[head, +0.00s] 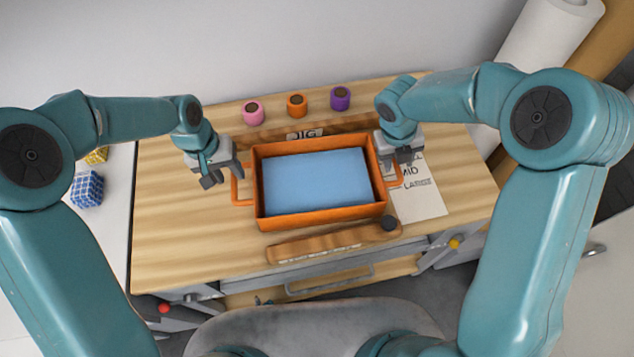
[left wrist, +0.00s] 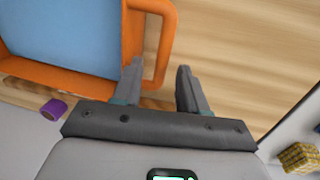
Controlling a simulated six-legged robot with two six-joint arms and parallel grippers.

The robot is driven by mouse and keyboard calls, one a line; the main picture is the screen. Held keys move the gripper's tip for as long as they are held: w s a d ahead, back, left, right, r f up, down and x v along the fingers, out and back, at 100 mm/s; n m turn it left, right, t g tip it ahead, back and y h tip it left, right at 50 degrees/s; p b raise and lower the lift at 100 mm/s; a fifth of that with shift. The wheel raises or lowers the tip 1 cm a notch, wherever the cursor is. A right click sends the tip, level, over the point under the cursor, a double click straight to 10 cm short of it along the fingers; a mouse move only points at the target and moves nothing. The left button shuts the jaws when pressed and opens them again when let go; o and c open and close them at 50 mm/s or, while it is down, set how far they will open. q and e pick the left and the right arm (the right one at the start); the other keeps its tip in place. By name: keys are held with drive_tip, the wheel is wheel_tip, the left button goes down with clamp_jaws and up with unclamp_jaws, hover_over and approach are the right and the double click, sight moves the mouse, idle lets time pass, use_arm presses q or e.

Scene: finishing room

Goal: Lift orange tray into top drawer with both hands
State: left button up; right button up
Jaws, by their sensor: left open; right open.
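The orange tray (head: 320,220) with a blue inside sits on the wooden bench top, with a loop handle at each short end. It also shows in the left wrist view (left wrist: 132,40). My left gripper (head: 222,183) is open and empty at the left handle (head: 238,188). In the left wrist view its fingers (left wrist: 160,82) are spread near the handle's end (left wrist: 168,50); I cannot tell whether they touch it. My right gripper (head: 402,166) is open at the right handle (head: 397,179), which it partly hides. The drawer front (head: 330,280) with a grey bar handle is below the bench's front edge.
Pink (head: 253,113), orange (head: 297,106) and purple (head: 340,98) cylinders stand behind the tray. A printed sheet (head: 425,200) lies at right. The bench's left part is clear.

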sight(233, 179)
use_arm(q)
drive_tip(key=f, duration=0.3)
drive_tip(key=shift+d+f, duration=0.25)
drive_tip(key=shift+f, duration=0.05)
use_arm(e)
drive_tip(key=x, duration=0.3)
drive_tip(key=shift+f, duration=0.3)
use_arm(q)
drive_tip(key=shift+d+f, duration=0.1)
drive_tip(key=shift+f, duration=0.2)
use_arm(e)
drive_tip(key=shift+d+f, duration=0.1)
drive_tip(key=shift+f, duration=0.25)
use_arm(q)
drive_tip(key=shift+w, duration=0.1)
clamp_jaws()
use_arm(e)
clamp_jaws()
use_arm(q)
drive_tip(key=shift+r, duration=0.1)
use_arm(e)
drive_tip(key=shift+r, duration=0.1)
